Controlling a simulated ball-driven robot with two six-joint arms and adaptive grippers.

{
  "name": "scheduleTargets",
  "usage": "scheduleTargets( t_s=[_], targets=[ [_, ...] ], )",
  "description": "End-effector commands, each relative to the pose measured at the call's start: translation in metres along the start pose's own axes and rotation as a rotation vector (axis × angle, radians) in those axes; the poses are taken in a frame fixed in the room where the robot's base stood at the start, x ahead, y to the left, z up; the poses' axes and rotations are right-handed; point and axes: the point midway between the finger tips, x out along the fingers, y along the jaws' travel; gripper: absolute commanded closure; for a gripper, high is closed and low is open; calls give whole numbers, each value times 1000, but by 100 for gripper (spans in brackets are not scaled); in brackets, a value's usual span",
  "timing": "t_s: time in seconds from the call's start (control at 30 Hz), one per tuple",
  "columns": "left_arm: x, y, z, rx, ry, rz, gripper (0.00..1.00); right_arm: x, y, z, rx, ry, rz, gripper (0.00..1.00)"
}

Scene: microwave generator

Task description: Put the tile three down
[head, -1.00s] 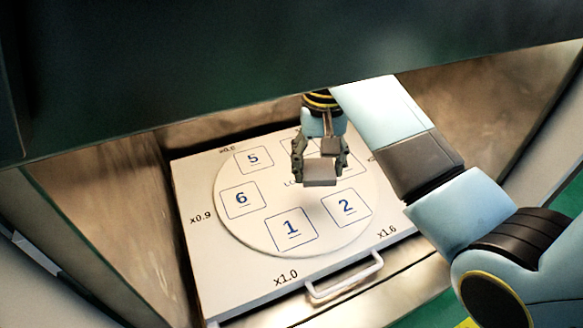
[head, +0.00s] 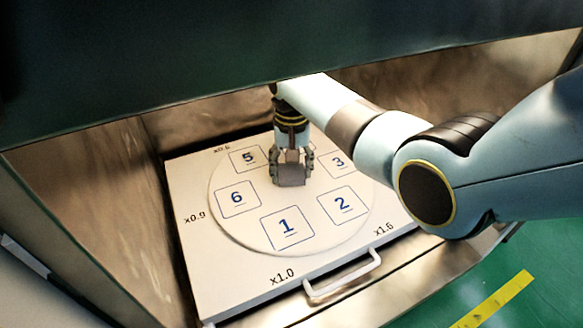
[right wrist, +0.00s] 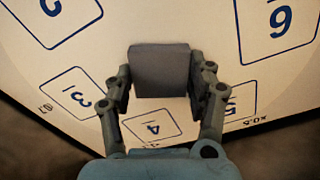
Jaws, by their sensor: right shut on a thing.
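My right gripper (head: 291,164) is shut on a small grey tile (head: 291,178), over the middle of the round white disc (head: 262,242). In the right wrist view the tile (right wrist: 160,71) sits between the two fingers. The disc has numbered square outlines. The square marked 3 (head: 338,162) is bare, to the right of the gripper in the head view; it also shows at the left in the right wrist view (right wrist: 82,99). I cannot tell whether the tile touches the disc. My left gripper is out of view.
The disc lies on a white tray (head: 235,297) with a white handle (head: 343,277) at its front. Metal cavity walls (head: 105,205) stand around it, and a dark edge (head: 130,70) hangs overhead. The squares marked 1 (head: 287,228), 2 and 6 are bare.

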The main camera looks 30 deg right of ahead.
Motion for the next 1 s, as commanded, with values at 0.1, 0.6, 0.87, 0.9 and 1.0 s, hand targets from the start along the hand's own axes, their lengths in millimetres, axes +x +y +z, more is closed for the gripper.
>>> scheduleTargets(
  t_s=[0.1,0.6,0.87,0.9,1.0],
  targets=[
    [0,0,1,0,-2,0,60,-1,0,0,0,1,-1,82],
    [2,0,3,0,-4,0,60,5,0,0,0,0,0,21],
    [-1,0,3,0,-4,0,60,-1,0,0,0,1,-1,21],
    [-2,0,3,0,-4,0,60,-5,0,-1,0,2,-1,21],
    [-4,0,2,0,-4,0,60,-22,-1,-1,0,4,-2,21]
  ],
)
